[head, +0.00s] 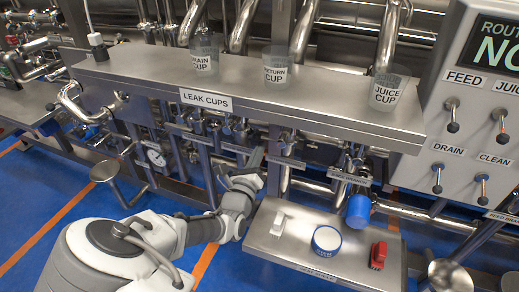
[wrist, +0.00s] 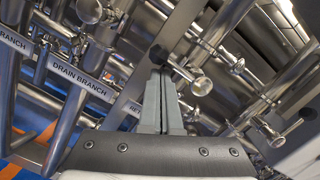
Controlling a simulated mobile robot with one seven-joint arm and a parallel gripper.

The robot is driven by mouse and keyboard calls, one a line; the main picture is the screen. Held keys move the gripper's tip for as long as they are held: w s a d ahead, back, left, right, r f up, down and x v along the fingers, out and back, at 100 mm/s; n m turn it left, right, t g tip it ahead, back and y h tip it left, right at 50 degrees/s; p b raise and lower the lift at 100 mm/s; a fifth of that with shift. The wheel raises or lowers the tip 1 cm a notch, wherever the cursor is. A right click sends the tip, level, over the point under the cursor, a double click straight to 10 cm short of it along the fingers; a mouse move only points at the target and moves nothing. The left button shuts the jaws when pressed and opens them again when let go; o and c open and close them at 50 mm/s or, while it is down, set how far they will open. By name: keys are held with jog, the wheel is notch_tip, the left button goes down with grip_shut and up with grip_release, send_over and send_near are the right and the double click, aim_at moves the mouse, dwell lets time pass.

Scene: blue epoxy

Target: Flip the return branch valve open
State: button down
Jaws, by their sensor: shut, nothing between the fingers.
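In the wrist view a valve lever with a black ball knob (wrist: 158,54) runs down right to a round steel hub (wrist: 201,86). A label plate starting "RE" (wrist: 130,112) is partly hidden behind my fingers, so this looks like the return branch valve. My gripper (wrist: 159,76) is shut and empty, its fingertips right by the knob; I cannot tell whether they touch. In the head view my gripper (head: 258,156) is below the shelf's front edge, among the branch pipes. The return valve is too small to make out clearly there.
The "DRAIN BRANCH" plate (wrist: 82,80) is to the left. A steel shelf (head: 140,70) with the drain, return and juice cups overhangs the valves. Pipes crowd both sides.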

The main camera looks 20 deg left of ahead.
jog(key=shift+r, duration=0.25)
jog(key=d+r+m+h+p, duration=0.1)
jog(key=r+m, duration=0.2)
jog(key=m, duration=0.7)
jog(key=d+r+m+g+h+p, duration=0.1)
jog(key=r+m, duration=0.3)
jog(key=m, duration=0.5)
jog(key=shift+d+m+h+p, duration=0.3)
jog(key=shift+d+m+h, duration=0.1)
jog(key=shift+d+h, duration=0.2)
jog(key=shift+s, duration=0.1)
jog(key=s+a+f, duration=0.3)
jog(key=s+a, duration=0.2)
jog(key=s, duration=0.5)
jog(key=shift+a+b, duration=0.15)
jog(key=shift+b, duration=0.25)
